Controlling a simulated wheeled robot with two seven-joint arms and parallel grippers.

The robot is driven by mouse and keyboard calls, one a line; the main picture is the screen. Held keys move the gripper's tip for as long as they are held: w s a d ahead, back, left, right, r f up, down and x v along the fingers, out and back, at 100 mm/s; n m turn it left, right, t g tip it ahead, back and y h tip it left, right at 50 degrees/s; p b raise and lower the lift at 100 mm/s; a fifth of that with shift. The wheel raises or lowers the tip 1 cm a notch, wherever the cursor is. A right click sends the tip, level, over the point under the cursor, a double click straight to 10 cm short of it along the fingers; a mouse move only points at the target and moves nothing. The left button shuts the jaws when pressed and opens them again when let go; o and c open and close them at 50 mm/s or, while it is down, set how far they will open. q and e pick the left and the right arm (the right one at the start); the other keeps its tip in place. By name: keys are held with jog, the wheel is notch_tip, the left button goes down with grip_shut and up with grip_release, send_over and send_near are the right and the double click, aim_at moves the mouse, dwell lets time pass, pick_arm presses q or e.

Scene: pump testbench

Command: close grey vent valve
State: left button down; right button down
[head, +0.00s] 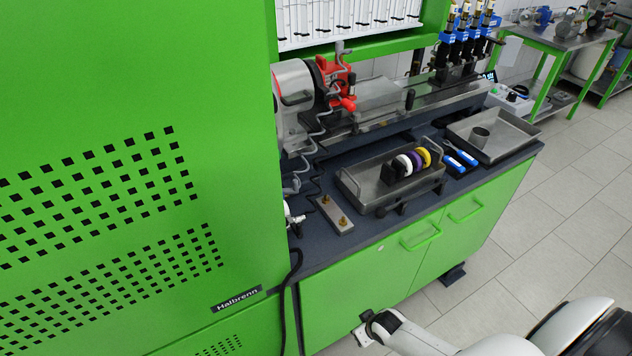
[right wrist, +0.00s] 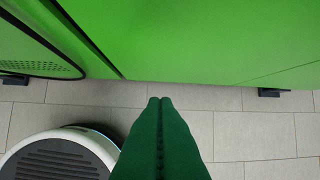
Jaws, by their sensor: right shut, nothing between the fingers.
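I cannot pick out a grey vent valve with certainty. A small light-grey fitting (head: 295,217) shows at the edge of the tall green cabinet, which hides the rest of it; I cannot tell what it is. My right gripper (right wrist: 160,101) has its green fingers shut together with nothing between them, pointing down over the tiled floor in the right wrist view. In the head view my right arm comes in at the bottom right, in front of the green bench front and below the worktop. My left gripper is not in view.
The tall green cabinet (head: 130,100) fills the left. On the dark worktop are a red-handled unit (head: 340,82), a metal tray (head: 376,205) with coloured rings, a plate with brass pegs (head: 335,215) and a second tray (head: 515,150). Floor at right is clear.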

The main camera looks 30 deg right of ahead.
jog(key=s+a+f+g, duration=0.1)
jog(key=s+f, duration=0.3)
jog(key=s, duration=0.5)
jog(key=s+a+f+g, duration=0.1)
jog(key=s+a+f, duration=0.3)
jog(key=s, duration=0.6)
jog(key=s+a+f+n+g, duration=0.1)
jog(key=s+a+f, duration=0.1)
jog(key=s+f, duration=0.4)
jog(key=s, duration=0.3)
jog(key=shift+s+a+g, duration=0.25)
jog(key=shift+g, duration=0.05)
jog(key=shift+r, duration=0.1)
